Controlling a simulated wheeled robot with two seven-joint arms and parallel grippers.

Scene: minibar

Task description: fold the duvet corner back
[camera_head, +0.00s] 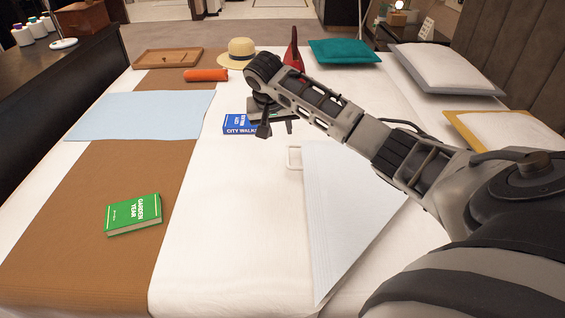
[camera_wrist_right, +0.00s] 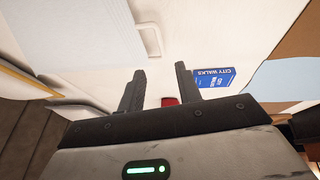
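The duvet (camera_head: 225,200) is white and spreads over the bed. A pale blue-white triangular flap (camera_head: 345,200) lies flat on it, right of centre, and looks like the folded-back duvet corner. A small white loop tab (camera_head: 292,158) sticks out at the flap's upper left; the tab also shows in the right wrist view (camera_wrist_right: 149,40), beside the flap (camera_wrist_right: 80,35). My right gripper (camera_head: 277,128) is above the bed, just beyond the tab and apart from it. In the right wrist view its two fingers (camera_wrist_right: 160,85) are spread with nothing between them. My left gripper is out of view.
A blue book (camera_head: 240,124) lies close to my right gripper, partly hidden by it. A green book (camera_head: 133,214) lies on the brown runner (camera_head: 110,170). A straw hat (camera_head: 238,52), orange roll (camera_head: 205,75), wooden tray (camera_head: 167,58) and pillows (camera_head: 440,65) lie farther off.

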